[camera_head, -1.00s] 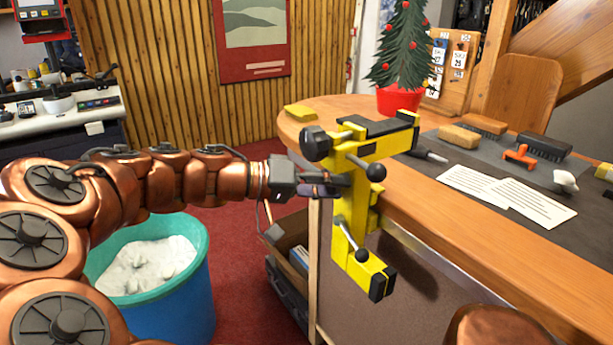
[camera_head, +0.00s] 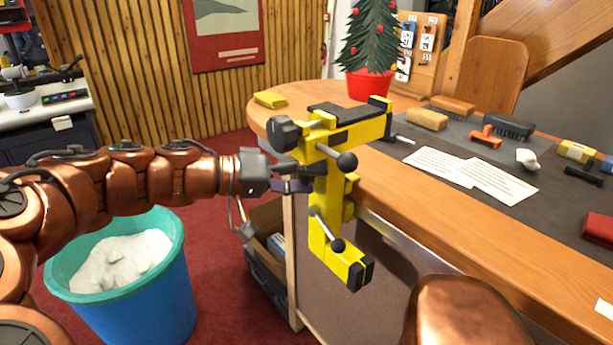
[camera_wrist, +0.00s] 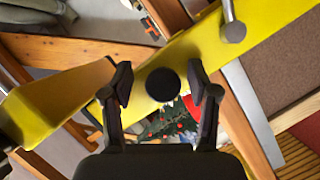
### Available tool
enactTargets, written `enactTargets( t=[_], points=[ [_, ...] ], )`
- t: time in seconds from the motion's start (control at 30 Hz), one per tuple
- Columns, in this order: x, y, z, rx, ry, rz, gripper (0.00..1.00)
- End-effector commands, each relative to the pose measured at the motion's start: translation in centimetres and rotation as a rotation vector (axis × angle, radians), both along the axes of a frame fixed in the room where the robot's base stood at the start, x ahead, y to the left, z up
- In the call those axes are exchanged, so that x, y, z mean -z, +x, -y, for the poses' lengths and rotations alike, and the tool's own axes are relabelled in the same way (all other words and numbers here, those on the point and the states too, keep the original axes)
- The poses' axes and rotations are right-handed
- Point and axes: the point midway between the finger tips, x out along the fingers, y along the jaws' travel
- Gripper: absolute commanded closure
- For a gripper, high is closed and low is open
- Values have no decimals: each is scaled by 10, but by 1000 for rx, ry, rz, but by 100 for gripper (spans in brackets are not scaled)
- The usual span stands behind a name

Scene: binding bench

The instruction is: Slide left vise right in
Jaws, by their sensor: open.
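The yellow vise (camera_head: 329,190) with black ends and ball-tipped levers is mounted at the near left corner of the wooden bench. My gripper (camera_head: 302,184) is just left of its upright, below the large black knob (camera_head: 285,134). In the wrist view the yellow vise body (camera_wrist: 190,62) crosses the picture. My gripper's two dark fingers (camera_wrist: 161,84) are spread apart there, with a round black knob (camera_wrist: 163,84) showing between them. Whether either finger touches the vise is unclear.
The wooden bench (camera_head: 420,215) extends right with papers (camera_head: 470,172), brushes (camera_head: 452,105) and small tools on a dark mat. A potted tree (camera_head: 370,84) stands behind the vise. A blue bin (camera_head: 150,300) stands on the floor below my arm. A yellow block (camera_head: 270,99) lies at the bench's far left.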

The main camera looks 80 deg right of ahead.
Motion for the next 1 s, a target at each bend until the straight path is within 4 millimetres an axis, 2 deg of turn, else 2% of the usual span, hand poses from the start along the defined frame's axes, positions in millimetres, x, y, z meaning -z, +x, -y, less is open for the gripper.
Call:
enactTargets(
  t=[0.23,0.37,0.8,1.0],
  points=[
    [-1,2,0,-4,-1,0,40],
    [-2,11,-2,-8,-3,1,40],
    [-19,80,-36,-6,-2,0,40],
    [-24,101,-45,-4,-2,0,40]
  ],
)
